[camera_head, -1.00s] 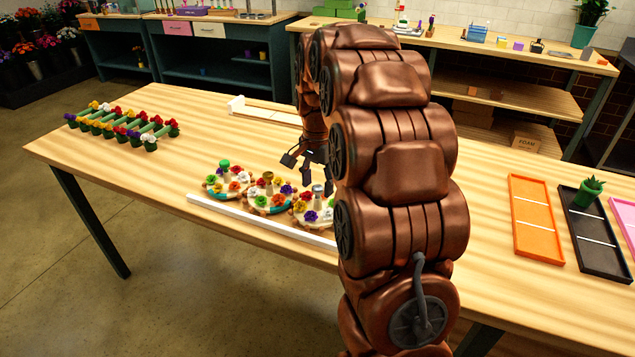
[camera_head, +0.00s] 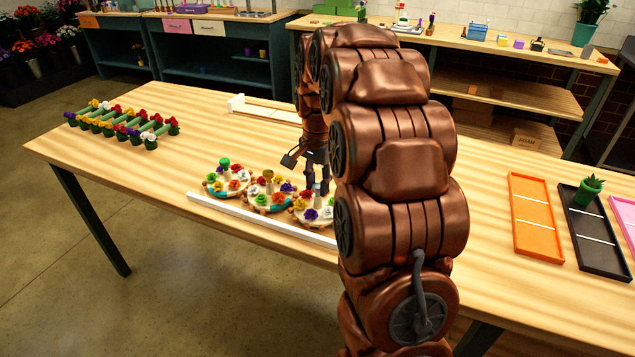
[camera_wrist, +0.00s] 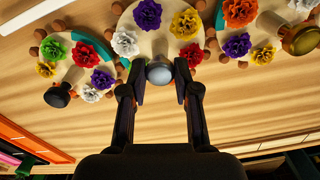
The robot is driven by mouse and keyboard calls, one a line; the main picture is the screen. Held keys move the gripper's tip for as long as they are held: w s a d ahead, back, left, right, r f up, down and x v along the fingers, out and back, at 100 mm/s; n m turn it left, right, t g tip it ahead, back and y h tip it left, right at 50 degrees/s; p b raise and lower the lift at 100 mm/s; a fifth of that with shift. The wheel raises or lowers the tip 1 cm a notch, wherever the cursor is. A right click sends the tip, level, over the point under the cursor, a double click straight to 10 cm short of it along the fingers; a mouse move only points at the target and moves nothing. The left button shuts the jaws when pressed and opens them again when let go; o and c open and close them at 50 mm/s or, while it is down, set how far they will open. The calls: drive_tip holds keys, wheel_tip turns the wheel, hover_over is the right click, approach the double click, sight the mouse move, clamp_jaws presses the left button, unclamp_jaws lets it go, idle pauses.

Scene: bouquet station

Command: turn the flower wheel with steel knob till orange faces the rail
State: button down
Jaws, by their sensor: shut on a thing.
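The flower wheel with the steel knob (camera_head: 318,221) is the rightmost wheel visible in the head view, partly hidden by my arm. In the wrist view this pale round wheel (camera_wrist: 160,40) carries white, purple, yellow and red flowers; its far edge is cut off and I make out no orange flower on it. The steel knob (camera_wrist: 159,71) stands near its rim, on the side towards my gripper. My gripper (camera_wrist: 160,88) is shut on the knob, one finger on each side. The white rail (camera_head: 260,221) runs along the table's front edge, close to the wheels; a purple flower is near it.
A brass-knob wheel (camera_head: 268,203) and a green-knob wheel (camera_head: 214,192) stand close to the left. In the wrist view a dark-knob wheel (camera_wrist: 68,72) sits close on the other side. A flower rack (camera_head: 122,128) lies far left; orange (camera_head: 535,225) and black (camera_head: 592,243) trays lie right.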

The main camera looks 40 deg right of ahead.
drive_tip(key=shift+n+b, duration=0.3)
drive_tip(key=shift+n, duration=0.1)
